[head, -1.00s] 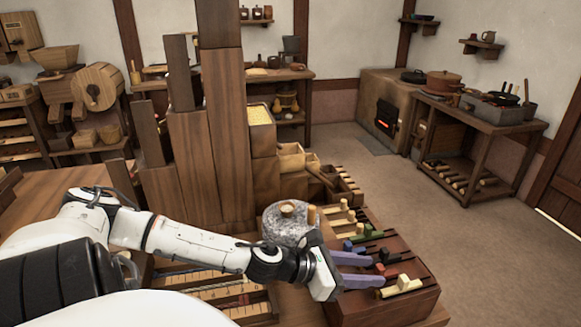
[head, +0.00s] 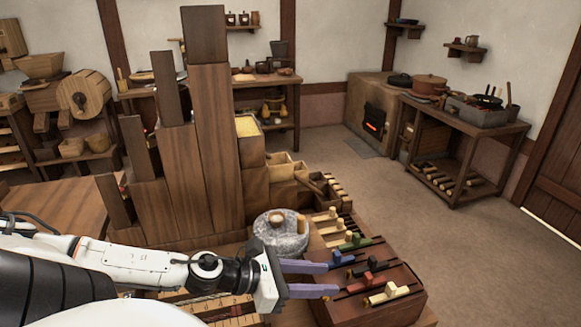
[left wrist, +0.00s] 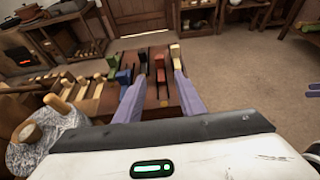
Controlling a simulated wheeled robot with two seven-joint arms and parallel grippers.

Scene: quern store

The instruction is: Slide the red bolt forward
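The red bolt (head: 368,279) lies in a slot of a dark wooden block (head: 396,311), between a blue bolt (head: 342,259) and a cream bolt (head: 389,292). My left gripper (head: 332,278) has two purple fingers spread apart and empty, to the left of the red bolt and clear of it. In the left wrist view the red bolt (left wrist: 160,75) shows beyond and between the open fingers (left wrist: 155,86). The blue bolt (left wrist: 123,77) is by the left fingertip and the cream bolt (left wrist: 175,52) by the right one.
A green bolt (head: 354,242) and several pale bolts lie farther back. A grey stone quern (head: 281,236) stands just behind my left gripper. Tall wooden boxes (head: 205,160) rise at the left. The floor (head: 440,230) on the right is clear.

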